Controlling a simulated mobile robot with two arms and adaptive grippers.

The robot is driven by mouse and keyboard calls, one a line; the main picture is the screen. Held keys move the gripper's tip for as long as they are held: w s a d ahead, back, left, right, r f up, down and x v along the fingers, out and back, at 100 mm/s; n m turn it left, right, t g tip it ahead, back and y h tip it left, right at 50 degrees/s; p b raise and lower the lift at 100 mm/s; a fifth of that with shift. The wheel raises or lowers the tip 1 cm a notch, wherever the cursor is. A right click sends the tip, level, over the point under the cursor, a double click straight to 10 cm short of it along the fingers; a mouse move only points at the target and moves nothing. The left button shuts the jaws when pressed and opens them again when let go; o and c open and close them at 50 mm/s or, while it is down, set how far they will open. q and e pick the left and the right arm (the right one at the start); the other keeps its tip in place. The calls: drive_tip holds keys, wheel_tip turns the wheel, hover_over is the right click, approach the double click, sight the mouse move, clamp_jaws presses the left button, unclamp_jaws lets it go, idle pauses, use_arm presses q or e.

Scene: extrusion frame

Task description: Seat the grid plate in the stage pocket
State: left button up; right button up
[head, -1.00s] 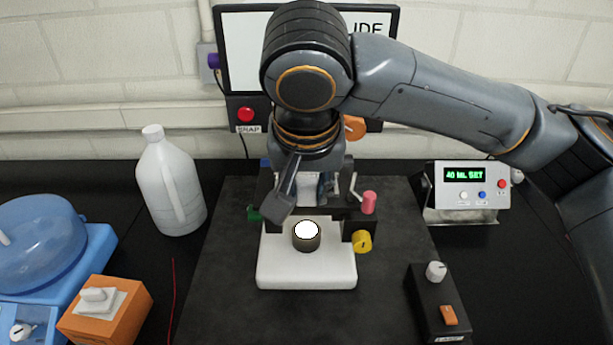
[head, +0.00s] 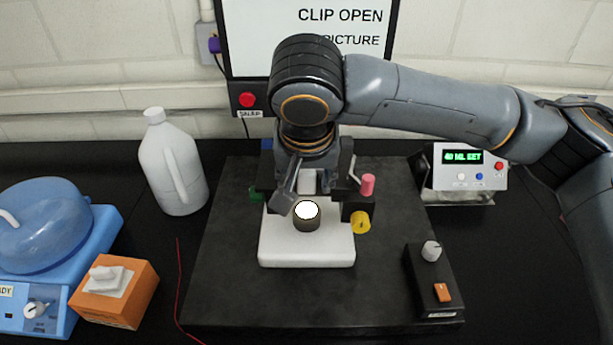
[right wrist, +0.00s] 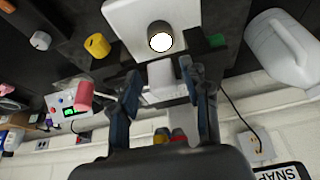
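The microscope's white base (head: 306,252) stands on a dark board, with a round lamp (head: 306,212) lit white on it. The dark stage (head: 354,207) above it is mostly hidden by my right arm, and I cannot make out its pocket. My right gripper (right wrist: 163,80) points down at the stage. One finger shows left of the lamp in the head view. In the right wrist view its two fingers stand apart, with pale microscope parts behind the gap. I cannot pick out the grid plate in either view. My left gripper is not in view.
A screen (head: 330,40) reads "CLIP OPEN" and "PICTURE". A pink knob (head: 368,184) and yellow knob (head: 361,222) sit right of the stage. A white jug (head: 172,165), orange box (head: 114,290), control box (head: 435,280) and display unit (head: 470,170) stand around. The board's front is clear.

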drive_tip(key=shift+s+r, duration=0.1)
drive_tip(key=shift+r, duration=0.4)
drive_tip(key=b+v, duration=0.2)
drive_tip(key=v, duration=0.9)
drive_tip(key=shift+s+r, duration=0.15)
drive_tip(key=shift+s, duration=0.05)
